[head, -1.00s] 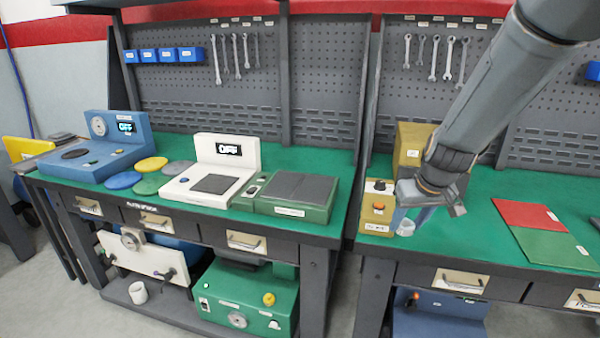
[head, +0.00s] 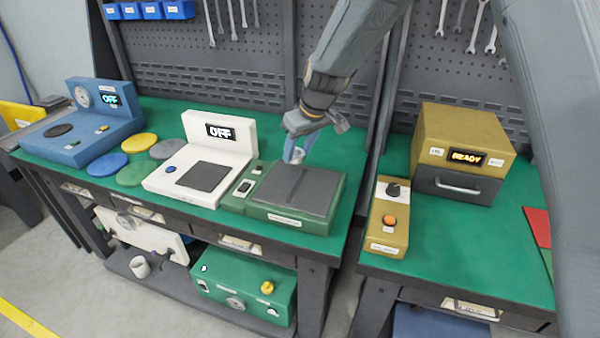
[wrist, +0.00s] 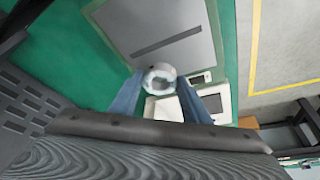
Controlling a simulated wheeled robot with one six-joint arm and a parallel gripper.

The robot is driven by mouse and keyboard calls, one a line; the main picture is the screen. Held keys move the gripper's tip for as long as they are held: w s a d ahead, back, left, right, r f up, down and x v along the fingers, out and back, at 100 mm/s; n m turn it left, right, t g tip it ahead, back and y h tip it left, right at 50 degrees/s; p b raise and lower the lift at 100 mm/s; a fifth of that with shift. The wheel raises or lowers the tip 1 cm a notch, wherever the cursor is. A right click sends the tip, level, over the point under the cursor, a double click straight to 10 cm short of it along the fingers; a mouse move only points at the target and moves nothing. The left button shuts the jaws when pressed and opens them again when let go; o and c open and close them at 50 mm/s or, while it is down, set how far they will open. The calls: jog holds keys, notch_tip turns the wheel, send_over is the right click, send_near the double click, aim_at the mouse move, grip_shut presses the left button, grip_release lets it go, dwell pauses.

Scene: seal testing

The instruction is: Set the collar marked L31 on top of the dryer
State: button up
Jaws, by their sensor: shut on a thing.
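My gripper (head: 299,147) is shut on a small whitish ring, the collar (head: 297,156), with its blue fingers on either side. No L31 mark can be read. The collar is held above the back left part of a green unit (head: 285,221) with a flat grey top (head: 300,190). The grey top (wrist: 150,25) also shows in the wrist view with a dark slot across it. Labels are too small to tell which device is the dryer.
A white device (head: 225,133) reading OFF stands left of the green unit, with several coloured discs beyond it. A blue device (head: 95,130) is far left. A yellow oven (head: 465,140) reading READY and a yellow control box (head: 388,238) stand on the right bench, across a gap.

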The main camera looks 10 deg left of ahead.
aim_at(296, 183)
notch_tip(296, 183, down, 9)
jog(key=shift+d+f+p, duration=0.1)
jog(key=shift+p, duration=1)
jog(key=shift+f, duration=0.1)
jog(key=o, duration=1.3)
jog(key=shift+c, duration=0.2)
jog(key=shift+d+r, duration=0.1)
jog(key=shift+r, duration=0.45)
jog(key=b+v, duration=0.3)
jog(key=v, duration=0.8)
jog(key=shift+b, duration=0.3)
